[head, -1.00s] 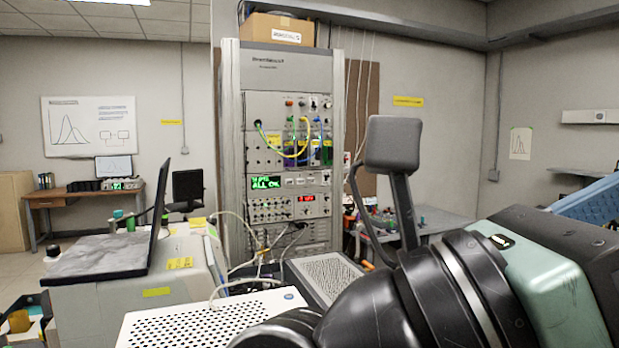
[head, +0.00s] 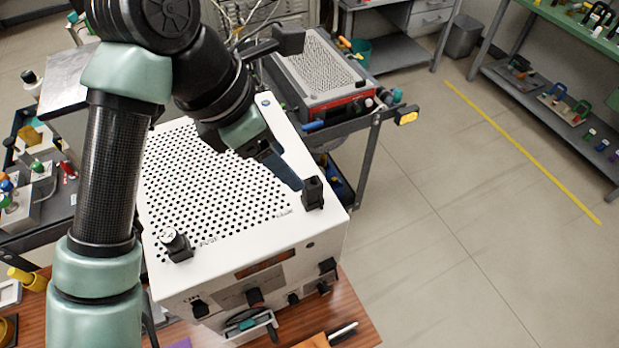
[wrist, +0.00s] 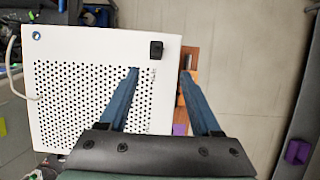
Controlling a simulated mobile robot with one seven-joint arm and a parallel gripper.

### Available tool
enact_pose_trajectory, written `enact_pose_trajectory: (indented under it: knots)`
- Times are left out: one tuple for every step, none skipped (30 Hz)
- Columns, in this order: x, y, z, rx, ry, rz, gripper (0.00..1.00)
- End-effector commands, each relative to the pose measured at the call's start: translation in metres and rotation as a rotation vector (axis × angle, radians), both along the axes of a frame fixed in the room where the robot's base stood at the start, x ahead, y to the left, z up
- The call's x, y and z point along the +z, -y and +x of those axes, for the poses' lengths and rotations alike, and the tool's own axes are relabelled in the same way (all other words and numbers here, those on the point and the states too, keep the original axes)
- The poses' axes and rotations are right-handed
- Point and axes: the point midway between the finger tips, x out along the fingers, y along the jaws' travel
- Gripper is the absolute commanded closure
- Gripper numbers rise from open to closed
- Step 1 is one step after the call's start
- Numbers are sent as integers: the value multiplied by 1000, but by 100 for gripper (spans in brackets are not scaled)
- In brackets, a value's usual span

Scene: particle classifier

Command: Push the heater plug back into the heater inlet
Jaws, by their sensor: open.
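The white box (head: 215,262) has a perforated top and stands on a wooden table. An upright black block (head: 313,193), apparently the heater plug, is at the top's right corner beside a small label I cannot read. It also shows in the wrist view (wrist: 156,49). The inlet under it is hidden, and I cannot tell how deep it sits. My gripper (head: 296,184) is over that corner, its visible blue finger close to the block. In the wrist view, my gripper's (wrist: 159,73) two fingers are spread and empty, with the block ahead between their lines; contact is not visible.
A second black fitting (head: 178,246) with a pale round top stands at the box's left front corner. Knobs and a handle (head: 250,325) stick out of the front. A red-fronted instrument (head: 322,75) sits on a cart behind. The floor at right is clear.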

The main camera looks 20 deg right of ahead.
Motion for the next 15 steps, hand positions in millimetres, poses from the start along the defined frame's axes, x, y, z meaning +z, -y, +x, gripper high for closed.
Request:
enact_pose_trajectory:
  knots:
    - [-6,5,-1,-2,-5,-4,35]
    - [-11,7,-1,-1,-5,-5,35]
    - [-17,10,-1,-3,-4,-6,35]
    - [-21,12,-1,-3,-4,-6,35]
    - [-25,13,-1,-2,-4,-6,35]
    - [-30,15,-1,-2,-4,-5,35]
    - [-34,17,0,-2,-3,-7,35]
    - [-37,19,0,-1,-3,-7,35]
    - [-42,20,0,-2,-2,-7,35]
    - [-44,21,1,-2,-1,-6,35]
    - [-47,22,1,-2,-2,-6,35]
    - [-49,23,1,0,-1,-5,35]
    - [-50,23,1,0,-1,-5,35]
    - [-51,23,1,-1,0,-5,35]
    - [-52,24,1,-1,0,-5,35]
